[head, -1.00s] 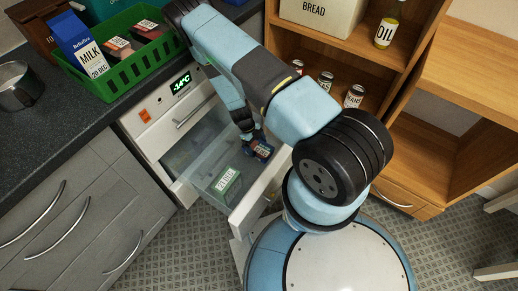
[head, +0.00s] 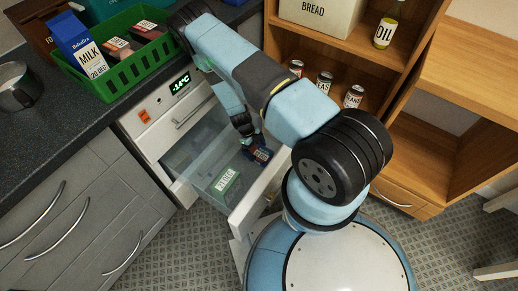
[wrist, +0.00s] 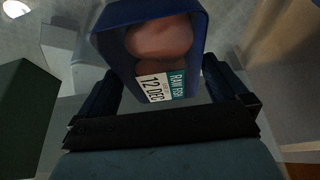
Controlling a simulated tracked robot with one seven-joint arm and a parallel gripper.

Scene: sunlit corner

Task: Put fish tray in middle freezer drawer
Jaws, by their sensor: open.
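The fish tray (head: 259,156) is a small dark blue tray in the open freezer drawer (head: 247,210), at its right side in the head view. In the wrist view the tray (wrist: 150,50) shows pink fish and a label reading RAW FISH, 12 DEC. My gripper (wrist: 160,80) is open, with one finger on each side of the tray. In the head view my gripper (head: 250,141) reaches down into the drawer above the tray. Whether the tray touches the drawer floor is hard to tell.
A green box (head: 226,183) lies in the same drawer, left of the tray; it also shows in the wrist view (wrist: 25,115). The freezer front has a lit display (head: 180,83). A green crate (head: 125,75) with milk stands on the counter. Wooden shelves are at the right.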

